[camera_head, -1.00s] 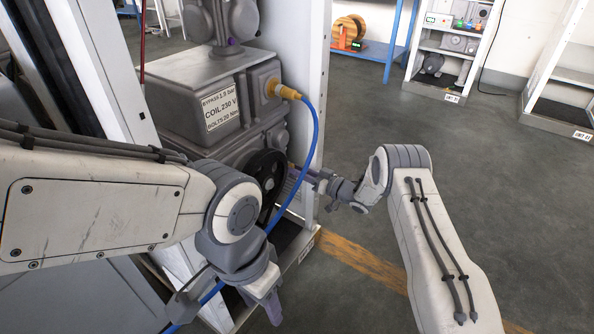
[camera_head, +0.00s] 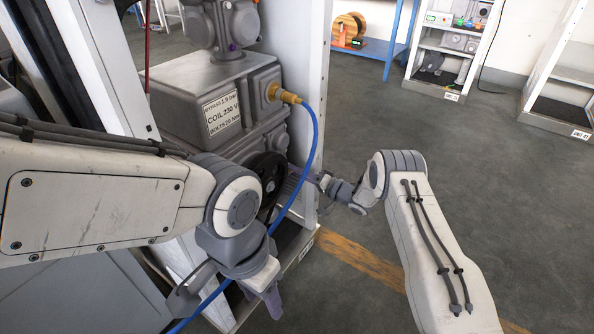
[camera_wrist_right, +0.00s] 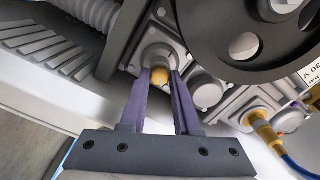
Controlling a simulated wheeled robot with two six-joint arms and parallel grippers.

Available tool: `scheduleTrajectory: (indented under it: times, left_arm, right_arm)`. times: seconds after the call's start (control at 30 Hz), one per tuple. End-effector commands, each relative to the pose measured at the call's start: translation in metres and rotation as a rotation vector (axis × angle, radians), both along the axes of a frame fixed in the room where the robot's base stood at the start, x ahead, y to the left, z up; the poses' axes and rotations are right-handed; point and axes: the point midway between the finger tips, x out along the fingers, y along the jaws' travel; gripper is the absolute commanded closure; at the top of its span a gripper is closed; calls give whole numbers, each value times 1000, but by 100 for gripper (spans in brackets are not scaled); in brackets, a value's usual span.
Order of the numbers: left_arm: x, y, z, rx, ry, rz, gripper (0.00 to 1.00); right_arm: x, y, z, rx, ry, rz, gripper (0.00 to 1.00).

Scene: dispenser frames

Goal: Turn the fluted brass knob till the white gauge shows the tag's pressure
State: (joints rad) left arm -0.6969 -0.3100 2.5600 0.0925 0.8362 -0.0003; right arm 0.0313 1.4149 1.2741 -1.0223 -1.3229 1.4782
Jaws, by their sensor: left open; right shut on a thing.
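The brass knob (camera_wrist_right: 159,76) shows in the right wrist view as a small yellow cap on a grey valve body. My right gripper (camera_wrist_right: 160,84) has its two purple fingers on either side of it, shut on it. In the head view my right gripper (camera_head: 306,178) reaches in behind the blue cable, and the knob is hidden. The white tag (camera_head: 221,114) on the grey housing reads "BYPASS 1.9 bar", "COIL 230 V" and "BOLTS 20 Nm". The white gauge cannot be made out in either view. My left gripper (camera_head: 266,287) is open and empty, low in front of the cabinet.
A blue cable (camera_head: 313,135) hangs from a brass connector (camera_head: 285,94) across the front of the machine. The white cabinet post (camera_head: 318,90) stands right of it. Open floor lies to the right.

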Motion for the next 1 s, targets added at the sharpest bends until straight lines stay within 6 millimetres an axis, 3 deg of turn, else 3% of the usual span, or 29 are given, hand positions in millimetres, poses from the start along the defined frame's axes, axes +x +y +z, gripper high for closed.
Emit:
scheduleTrajectory:
  times: [0.5,1.0]
  left_arm:
    - [0,0,6,0,0,0,50]
    - [0,0,8,0,0,0,50]
  right_arm:
    - [1,-2,0,244,337,-6,100]
    - [0,-3,-1,324,447,-7,100]
